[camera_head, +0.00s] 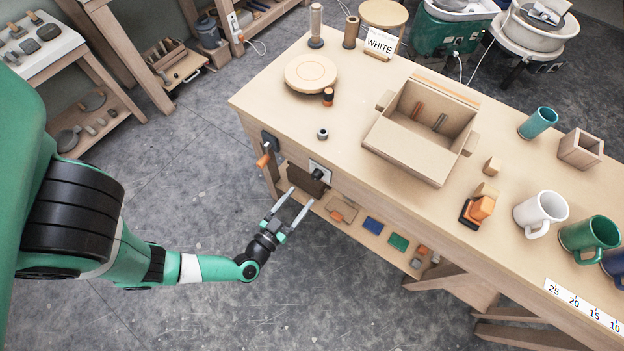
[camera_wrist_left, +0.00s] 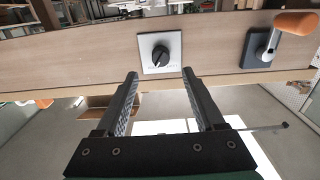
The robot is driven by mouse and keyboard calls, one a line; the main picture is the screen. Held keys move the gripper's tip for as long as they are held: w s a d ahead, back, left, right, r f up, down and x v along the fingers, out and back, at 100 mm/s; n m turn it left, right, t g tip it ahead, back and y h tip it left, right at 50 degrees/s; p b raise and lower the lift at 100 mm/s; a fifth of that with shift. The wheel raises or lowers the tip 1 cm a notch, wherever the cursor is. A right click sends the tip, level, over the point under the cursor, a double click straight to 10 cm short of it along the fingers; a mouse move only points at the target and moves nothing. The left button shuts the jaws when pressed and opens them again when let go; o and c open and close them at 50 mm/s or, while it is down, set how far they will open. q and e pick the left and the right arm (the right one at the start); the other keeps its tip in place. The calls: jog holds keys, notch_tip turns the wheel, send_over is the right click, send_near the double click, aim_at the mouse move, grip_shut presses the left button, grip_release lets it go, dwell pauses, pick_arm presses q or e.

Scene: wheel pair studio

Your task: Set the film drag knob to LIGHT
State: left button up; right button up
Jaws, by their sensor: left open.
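The film drag knob (camera_head: 317,174) is a black knob on a pale square plate (camera_head: 321,166), fixed to the front edge of the wooden table (camera_head: 262,97). In the left wrist view the knob (camera_wrist_left: 160,54) sits at the middle of its plate (camera_wrist_left: 151,62), with its pointer tilted; the lettering is too small to read. My left gripper (camera_head: 293,207) is open and empty in front of the knob. Its two fingers (camera_wrist_left: 159,73) point toward the plate, one on each side of the knob in that picture, and look clear of it. My right gripper is not in view.
An orange-handled crank (camera_head: 263,159) is mounted beside the knob plate, and it shows right of the knob in the left wrist view (camera_wrist_left: 293,22). Below is a shelf with a blue block (camera_head: 373,225) and a green block (camera_head: 398,242). A cardboard box (camera_head: 410,151) stands on the table.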

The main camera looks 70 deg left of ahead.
aim_at(317, 176)
pick_arm(q)
jog(key=b+x, duration=0.1)
jog(key=x, duration=0.6)
jog(key=shift+w+a, duration=0.2)
jog(key=shift+a, duration=0.05)
jog(key=shift+c, duration=0.2)
grip_shut()
